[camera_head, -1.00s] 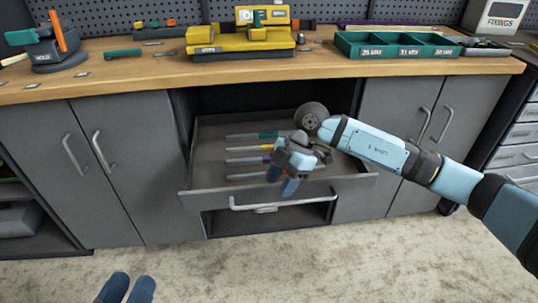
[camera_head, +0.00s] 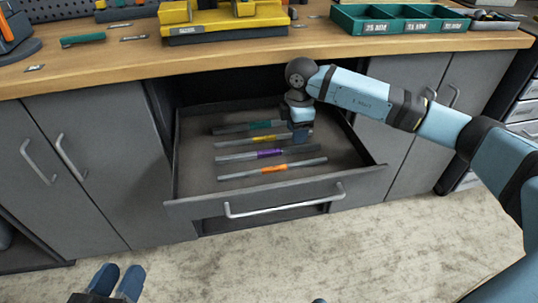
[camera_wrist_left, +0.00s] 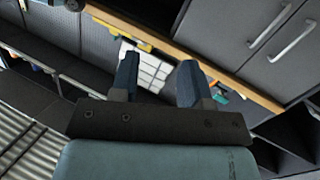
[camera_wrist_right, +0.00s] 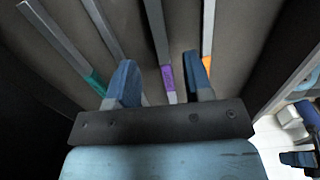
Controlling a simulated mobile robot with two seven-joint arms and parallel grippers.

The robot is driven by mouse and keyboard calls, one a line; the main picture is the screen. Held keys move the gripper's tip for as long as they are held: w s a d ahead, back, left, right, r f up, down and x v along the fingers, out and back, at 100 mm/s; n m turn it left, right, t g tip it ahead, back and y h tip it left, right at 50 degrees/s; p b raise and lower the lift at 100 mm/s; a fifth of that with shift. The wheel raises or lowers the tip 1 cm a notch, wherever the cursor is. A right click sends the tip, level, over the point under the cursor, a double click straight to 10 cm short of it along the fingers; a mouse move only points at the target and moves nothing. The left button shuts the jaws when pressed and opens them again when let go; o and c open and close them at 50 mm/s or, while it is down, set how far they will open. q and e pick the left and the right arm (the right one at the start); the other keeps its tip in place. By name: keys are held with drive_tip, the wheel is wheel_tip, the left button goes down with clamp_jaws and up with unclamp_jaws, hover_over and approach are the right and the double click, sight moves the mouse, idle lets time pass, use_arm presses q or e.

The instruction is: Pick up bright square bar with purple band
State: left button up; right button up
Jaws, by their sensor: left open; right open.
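The bar with the purple band (camera_head: 268,154) lies in the open drawer, between the yellow-banded and orange-banded bars. In the right wrist view its purple band (camera_wrist_right: 168,78) shows between my open fingers, with the bar running away from me. My right gripper (camera_head: 302,134) is over the drawer, above the right part of the bars, open and empty; its fingers also show in the right wrist view (camera_wrist_right: 165,82). My left gripper (camera_head: 116,282) is low in front of the cabinet, open and empty, and its fingers show in the left wrist view (camera_wrist_left: 157,80).
Bars with a teal band (camera_head: 260,125), a yellow band (camera_head: 264,139) and an orange band (camera_head: 274,169) lie beside it, roughly parallel. The drawer front (camera_head: 280,195) and its side walls bound the space. The workbench top (camera_head: 200,55) overhangs the drawer's back.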

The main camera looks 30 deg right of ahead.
sight(295, 147)
wheel_tip(295, 147, down, 5)
drive_tip(key=shift+f+b, duration=0.2)
drive_tip(key=shift+b, duration=0.8)
drive_tip(key=shift+f, duration=0.2)
drive_tip(key=shift+r, duration=0.1)
clamp_jaws()
use_arm(q)
drive_tip(key=shift+w+a+r+m+t, duration=0.1)
drive_tip(key=shift+w+a+m+t, duration=0.25)
drive_tip(key=shift+w+m+t, duration=0.25)
